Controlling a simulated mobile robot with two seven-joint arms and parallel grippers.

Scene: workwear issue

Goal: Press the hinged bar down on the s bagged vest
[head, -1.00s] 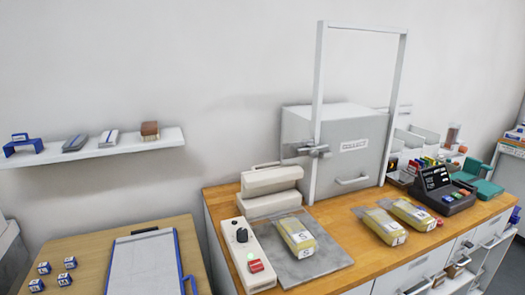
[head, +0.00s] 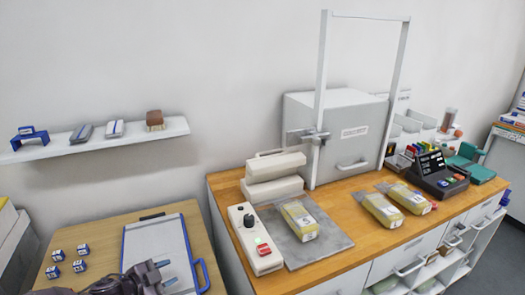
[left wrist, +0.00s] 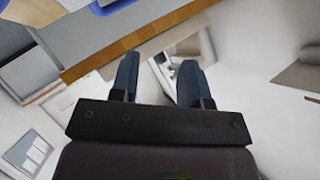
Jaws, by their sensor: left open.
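The cream sealer's hinged bar (head: 276,166) lies above its lower body (head: 272,190) at the left end of the wooden counter. I cannot tell how wide the gap between them is. The S bagged vest (head: 299,220), yellow in a clear bag with a white label, lies on a grey plate (head: 325,238) in front of the sealer. Whether its bag end reaches under the bar is unclear. My left gripper (head: 166,274) is low at the left, over the clipboard and well away from the sealer. In the left wrist view its fingers (left wrist: 157,78) are apart and empty.
A control box (head: 254,240) with knob and red switch stands left of the plate. More bagged vests (head: 384,210) lie to the right. A tall white frame (head: 321,90) and grey cabinet (head: 350,150) stand behind. A clipboard (head: 160,245) and small blocks (head: 70,260) lie on the lower table.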

